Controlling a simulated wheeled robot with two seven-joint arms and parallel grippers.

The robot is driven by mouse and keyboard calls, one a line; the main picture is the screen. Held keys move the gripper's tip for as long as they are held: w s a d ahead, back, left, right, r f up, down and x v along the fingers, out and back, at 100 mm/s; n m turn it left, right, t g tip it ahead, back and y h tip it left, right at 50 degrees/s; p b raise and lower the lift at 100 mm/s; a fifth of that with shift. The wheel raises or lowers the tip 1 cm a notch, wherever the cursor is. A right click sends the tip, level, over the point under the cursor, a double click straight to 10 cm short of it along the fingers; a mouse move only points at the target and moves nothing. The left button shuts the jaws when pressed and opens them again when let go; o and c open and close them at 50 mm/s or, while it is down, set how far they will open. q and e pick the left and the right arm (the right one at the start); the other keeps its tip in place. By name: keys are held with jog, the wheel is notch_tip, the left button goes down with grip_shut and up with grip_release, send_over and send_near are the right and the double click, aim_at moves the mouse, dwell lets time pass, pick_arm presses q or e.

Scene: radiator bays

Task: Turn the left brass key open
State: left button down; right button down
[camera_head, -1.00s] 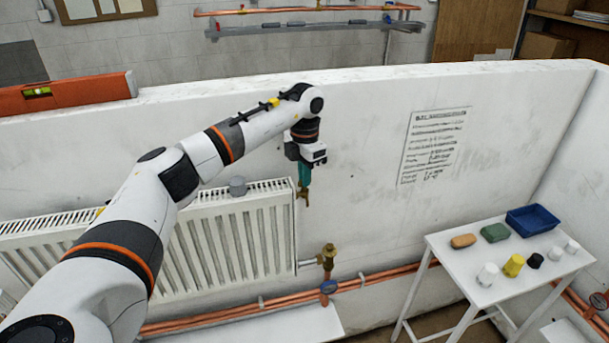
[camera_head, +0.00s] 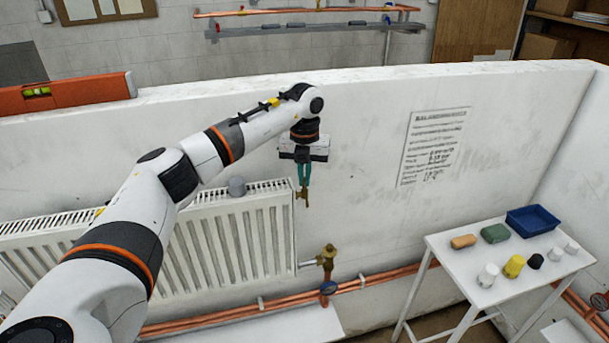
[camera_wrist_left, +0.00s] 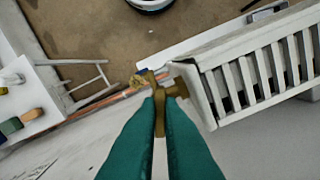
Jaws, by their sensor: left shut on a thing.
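My left gripper (camera_head: 304,186) points down with its teal fingers beside the right end of the white radiator (camera_head: 235,240). It is shut on a small brass key (camera_head: 302,197), which hangs below the fingertips. The key also shows between the teal fingers in the left wrist view (camera_wrist_left: 160,122). A brass valve (camera_head: 328,252) stands lower and slightly to the right, at the radiator's lower right corner. In the head view there is a gap between key and valve. In the left wrist view they overlap, and their outlines are hard to separate. My right gripper is not in view.
A white wall stands close behind the radiator. A white table (camera_head: 462,262) at the right carries a blue tray (camera_head: 532,220) and several small items. A grey cap (camera_head: 237,187) sits at the radiator's top.

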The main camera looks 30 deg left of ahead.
pick_arm(q)
jog(key=shift+r+n, duration=0.1)
jog(key=shift+n, duration=0.4)
jog(key=c, duration=1.6)
grip_release()
jog(key=shift+r, duration=0.15)
notch_tip(320, 180, up, 12)
jog(key=b, duration=0.3)
jog(key=shift+f+b, duration=0.2)
jog(key=shift+b, duration=0.15)
